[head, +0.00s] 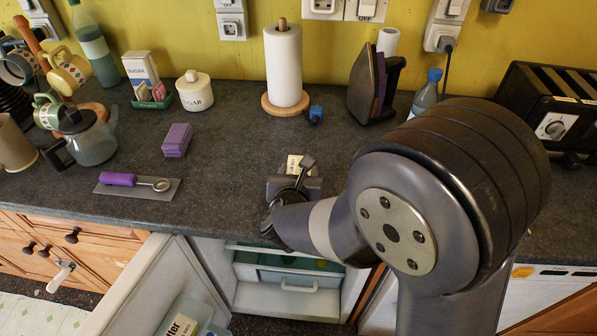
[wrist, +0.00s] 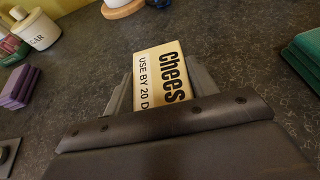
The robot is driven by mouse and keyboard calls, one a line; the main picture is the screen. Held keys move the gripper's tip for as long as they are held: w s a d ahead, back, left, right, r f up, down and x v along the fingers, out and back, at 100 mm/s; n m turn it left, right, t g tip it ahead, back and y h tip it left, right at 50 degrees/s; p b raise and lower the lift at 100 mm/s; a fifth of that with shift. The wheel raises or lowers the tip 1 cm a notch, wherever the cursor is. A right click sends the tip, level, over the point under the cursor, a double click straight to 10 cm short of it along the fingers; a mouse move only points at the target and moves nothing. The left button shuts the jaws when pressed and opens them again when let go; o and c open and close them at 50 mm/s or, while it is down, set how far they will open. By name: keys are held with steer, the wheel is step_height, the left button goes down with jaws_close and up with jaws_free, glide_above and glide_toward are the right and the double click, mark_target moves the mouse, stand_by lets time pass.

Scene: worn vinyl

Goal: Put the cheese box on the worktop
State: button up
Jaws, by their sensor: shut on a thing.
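The cheese box (wrist: 160,76) is a cream box with black lettering reading "Chees" and "USE BY 20 D". My gripper (wrist: 158,92) is shut on it, with a finger on each side, in the wrist view. In the head view the box (head: 295,164) shows just beyond my gripper (head: 294,178), over the dark speckled worktop (head: 225,190) near its front edge. My arm hides part of the scene there. I cannot tell whether the box touches the worktop or is held a little above it.
Purple sponges (head: 177,140) and a spoon on a grey mat (head: 112,188) lie to the left. A paper towel roll (head: 284,65), an iron (head: 368,82) and a sugar pot (head: 194,90) stand behind. An open fridge (head: 287,285) is below the front edge. The worktop's middle is clear.

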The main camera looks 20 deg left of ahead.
steer(key=shift+f, duration=0.15)
steer(key=o, duration=1.2)
steer(key=shift+c, duration=0.2)
steer(key=shift+r, duration=0.25)
steer(key=v, duration=1.2)
steer(key=shift+f, duration=0.15)
